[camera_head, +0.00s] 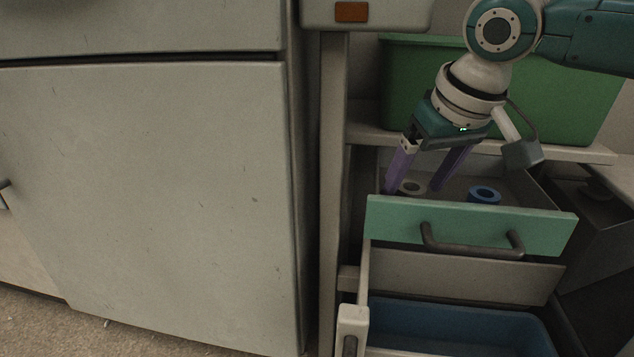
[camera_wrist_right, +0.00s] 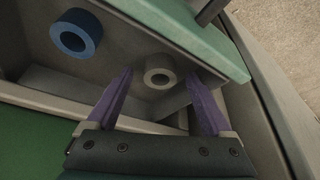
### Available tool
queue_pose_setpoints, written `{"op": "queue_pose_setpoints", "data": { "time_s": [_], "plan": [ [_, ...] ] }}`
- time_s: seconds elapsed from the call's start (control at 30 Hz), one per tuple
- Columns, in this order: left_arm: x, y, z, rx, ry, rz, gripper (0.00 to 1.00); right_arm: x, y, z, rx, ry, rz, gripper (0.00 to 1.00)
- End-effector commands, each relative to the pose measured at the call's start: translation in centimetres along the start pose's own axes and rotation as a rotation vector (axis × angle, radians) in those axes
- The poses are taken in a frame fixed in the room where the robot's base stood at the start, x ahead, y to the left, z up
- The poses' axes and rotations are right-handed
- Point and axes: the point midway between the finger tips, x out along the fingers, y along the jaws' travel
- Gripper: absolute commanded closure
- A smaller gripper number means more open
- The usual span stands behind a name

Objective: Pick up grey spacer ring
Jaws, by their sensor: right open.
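The grey spacer ring (camera_head: 412,187) lies in the open drawer with the green front (camera_head: 470,225), near the drawer's left side. In the right wrist view the grey ring (camera_wrist_right: 159,73) sits between and just beyond the two purple fingertips, with a dark round hole. My right gripper (camera_head: 414,189) reaches down into the drawer from above, fingers open on either side of the ring. It also shows in the right wrist view (camera_wrist_right: 164,76), open and empty. I cannot tell whether a finger touches the ring. My left gripper does not show.
A blue ring (camera_head: 485,195) lies in the same drawer, to the right; it also shows in the right wrist view (camera_wrist_right: 76,34). A green bin (camera_head: 560,110) stands on the shelf behind. Below is an open drawer with a blue tray (camera_head: 450,325). A grey cabinet (camera_head: 150,200) fills the left.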

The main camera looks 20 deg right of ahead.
Motion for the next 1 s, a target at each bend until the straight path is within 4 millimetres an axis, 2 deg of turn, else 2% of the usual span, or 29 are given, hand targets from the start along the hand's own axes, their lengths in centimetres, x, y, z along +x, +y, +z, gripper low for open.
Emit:
{"op": "queue_pose_setpoints", "data": {
  "time_s": [0.03, 0.23, 1.0],
  "plan": [
    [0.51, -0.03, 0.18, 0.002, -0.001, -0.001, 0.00, 0.53, -0.02, 0.07, 0.000, 0.000, 0.000, 0.15],
    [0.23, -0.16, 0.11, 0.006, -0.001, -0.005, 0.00, 0.28, -0.02, -0.06, -0.002, 0.000, 0.000, 0.15],
    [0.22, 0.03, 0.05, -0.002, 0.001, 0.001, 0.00, 0.29, 0.01, -0.04, -0.001, 0.000, 0.000, 1.00]
  ]
}}
